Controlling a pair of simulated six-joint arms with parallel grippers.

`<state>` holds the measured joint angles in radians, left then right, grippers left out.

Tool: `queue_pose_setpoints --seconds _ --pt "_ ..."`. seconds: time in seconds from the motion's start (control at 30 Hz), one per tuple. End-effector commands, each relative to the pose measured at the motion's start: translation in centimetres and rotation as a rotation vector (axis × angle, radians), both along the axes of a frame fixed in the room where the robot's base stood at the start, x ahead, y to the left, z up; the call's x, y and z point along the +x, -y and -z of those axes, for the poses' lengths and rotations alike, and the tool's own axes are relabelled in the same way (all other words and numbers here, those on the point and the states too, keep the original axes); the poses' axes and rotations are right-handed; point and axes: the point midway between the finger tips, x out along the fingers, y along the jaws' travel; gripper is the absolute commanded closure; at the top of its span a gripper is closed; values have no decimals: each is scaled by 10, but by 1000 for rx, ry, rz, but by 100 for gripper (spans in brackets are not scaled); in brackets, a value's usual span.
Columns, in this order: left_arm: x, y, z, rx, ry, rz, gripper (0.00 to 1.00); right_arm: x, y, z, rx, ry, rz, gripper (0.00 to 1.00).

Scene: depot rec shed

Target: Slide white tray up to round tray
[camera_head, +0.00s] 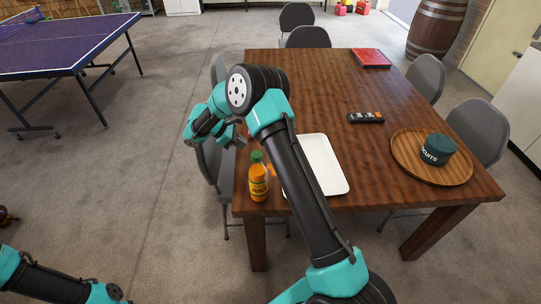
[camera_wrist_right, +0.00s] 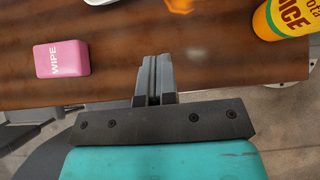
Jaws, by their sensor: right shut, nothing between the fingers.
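The white tray (camera_head: 326,168) lies flat on the wooden table, partly hidden behind my right arm. The round wooden tray (camera_head: 404,164) lies to its right, with a clear strip of table between them. A white edge, probably the tray's, shows at the top there. My left gripper is out of view.
An orange juice bottle (camera_head: 258,182) stands left of the white tray, near my right gripper; it also shows in the wrist view (camera_wrist_right: 283,17). A pink block (camera_wrist_right: 62,58) lies on the table.

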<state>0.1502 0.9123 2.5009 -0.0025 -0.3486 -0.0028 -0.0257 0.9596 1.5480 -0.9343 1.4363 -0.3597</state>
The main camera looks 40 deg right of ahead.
Motion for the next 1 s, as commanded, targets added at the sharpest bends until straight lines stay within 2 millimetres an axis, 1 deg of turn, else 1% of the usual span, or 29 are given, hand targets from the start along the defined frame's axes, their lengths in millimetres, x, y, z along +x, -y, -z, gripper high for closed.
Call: queue_pose_setpoints --seconds 0.17,0.37,0.87,1.0 --pt "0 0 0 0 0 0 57 -1 1 2 0 -1 1 100" --pt "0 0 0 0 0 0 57 -8 11 14 0 -1 2 100" --pt "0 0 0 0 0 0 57 -39 61 73 1 -2 4 100" --pt "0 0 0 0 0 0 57 -50 79 71 2 0 4 100"
